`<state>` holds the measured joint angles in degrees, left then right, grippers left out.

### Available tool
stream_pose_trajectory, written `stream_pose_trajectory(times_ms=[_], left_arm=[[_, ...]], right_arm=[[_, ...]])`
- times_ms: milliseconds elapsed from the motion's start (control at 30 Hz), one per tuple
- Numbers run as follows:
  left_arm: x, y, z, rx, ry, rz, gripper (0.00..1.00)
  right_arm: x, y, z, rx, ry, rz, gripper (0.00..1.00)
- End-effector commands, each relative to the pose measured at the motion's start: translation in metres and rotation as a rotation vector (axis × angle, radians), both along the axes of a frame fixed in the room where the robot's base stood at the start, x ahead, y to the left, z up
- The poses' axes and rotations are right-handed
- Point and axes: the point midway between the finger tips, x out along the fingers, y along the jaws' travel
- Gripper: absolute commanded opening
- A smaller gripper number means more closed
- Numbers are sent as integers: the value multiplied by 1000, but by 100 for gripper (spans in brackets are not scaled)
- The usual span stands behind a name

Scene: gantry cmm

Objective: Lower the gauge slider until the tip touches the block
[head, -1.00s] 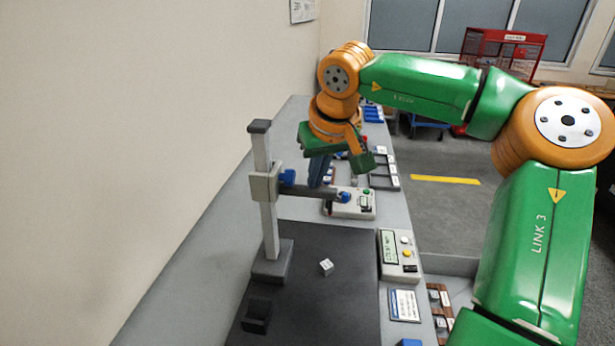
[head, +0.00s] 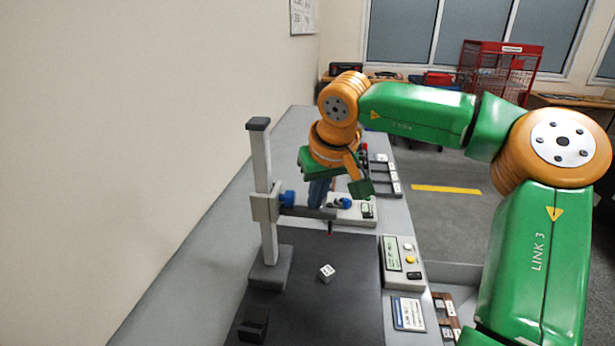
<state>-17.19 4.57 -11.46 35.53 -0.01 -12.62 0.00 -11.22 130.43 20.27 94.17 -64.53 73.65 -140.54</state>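The gauge stand has a pale upright column (head: 263,165) on a dark base (head: 270,268). Its grey slider (head: 266,206) sits partway down the column, with a blue knob (head: 287,199) on its right side. The small white block (head: 326,271) lies on the dark plate, with a visible gap below the tip. My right gripper (head: 318,204) points down at the gauge arm; its fingers overlap the arm and their closure is hidden. My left gripper is not in view.
The dark plate (head: 350,300) is mostly clear around the block. A readout box (head: 402,262) with buttons and a label card (head: 408,313) stand to the right. Another device (head: 352,211) and grey trays are behind. A wall borders the left.

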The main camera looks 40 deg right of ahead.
Motion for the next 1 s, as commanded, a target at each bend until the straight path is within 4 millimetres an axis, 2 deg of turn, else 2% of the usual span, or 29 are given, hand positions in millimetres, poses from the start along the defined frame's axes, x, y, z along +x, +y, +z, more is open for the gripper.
stream_pose_trajectory(times_ms=[1000], left_arm=[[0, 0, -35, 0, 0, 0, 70]], right_arm=[[0, 0, -48, 0, 1, 1, 0]])
